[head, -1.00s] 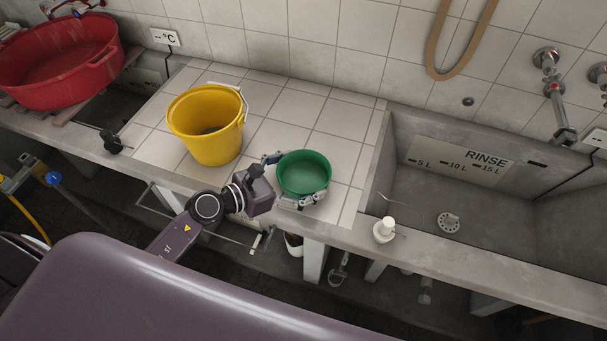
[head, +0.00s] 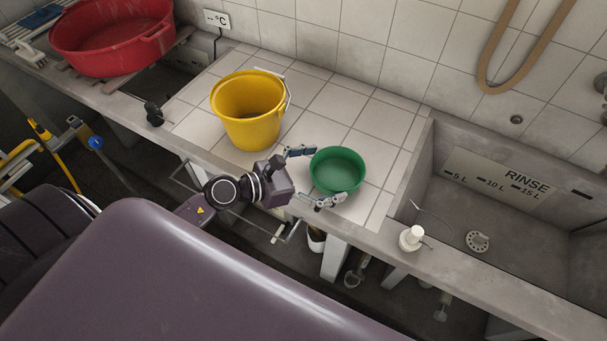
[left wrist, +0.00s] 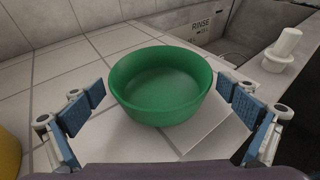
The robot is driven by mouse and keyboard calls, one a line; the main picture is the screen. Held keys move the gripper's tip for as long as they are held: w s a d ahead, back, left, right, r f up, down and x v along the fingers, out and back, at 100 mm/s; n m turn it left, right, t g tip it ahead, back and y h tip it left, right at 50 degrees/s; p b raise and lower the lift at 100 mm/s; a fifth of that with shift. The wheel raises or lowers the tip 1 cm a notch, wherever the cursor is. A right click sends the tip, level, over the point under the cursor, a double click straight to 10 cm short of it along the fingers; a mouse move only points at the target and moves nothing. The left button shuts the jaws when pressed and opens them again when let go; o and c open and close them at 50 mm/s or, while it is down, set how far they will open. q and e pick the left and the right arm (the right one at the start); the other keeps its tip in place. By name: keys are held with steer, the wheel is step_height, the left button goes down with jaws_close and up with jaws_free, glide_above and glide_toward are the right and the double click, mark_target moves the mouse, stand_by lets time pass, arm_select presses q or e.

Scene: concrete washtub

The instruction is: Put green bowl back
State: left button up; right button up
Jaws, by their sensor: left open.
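The green bowl (head: 337,171) stands upright and empty on the tiled counter, left of the rinse basin. It also shows in the middle of the left wrist view (left wrist: 160,86). My left gripper (head: 318,177) is open, just to the left of the bowl in the head view. In the left wrist view, its blue-padded fingers (left wrist: 160,112) stand wide apart on either side of the bowl's near part, with gaps between pads and bowl. My right gripper is not in view.
A yellow bucket (head: 248,112) stands on the counter left of the bowl. A red tub (head: 112,42) sits farther left. The rinse basin (head: 500,200) is at right, with a white bottle (head: 411,238) on its front ledge. Bare tiles (head: 335,105) lie behind the bowl.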

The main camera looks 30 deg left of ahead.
arm_select(q)
steer(key=b+v, duration=0.2)
steer(key=v, duration=0.5)
steer(key=shift+s+a+f, duration=0.1)
steer(key=shift+s+a, duration=0.05)
steer(key=shift+a, duration=0.05)
steer(key=shift+v, duration=0.8)
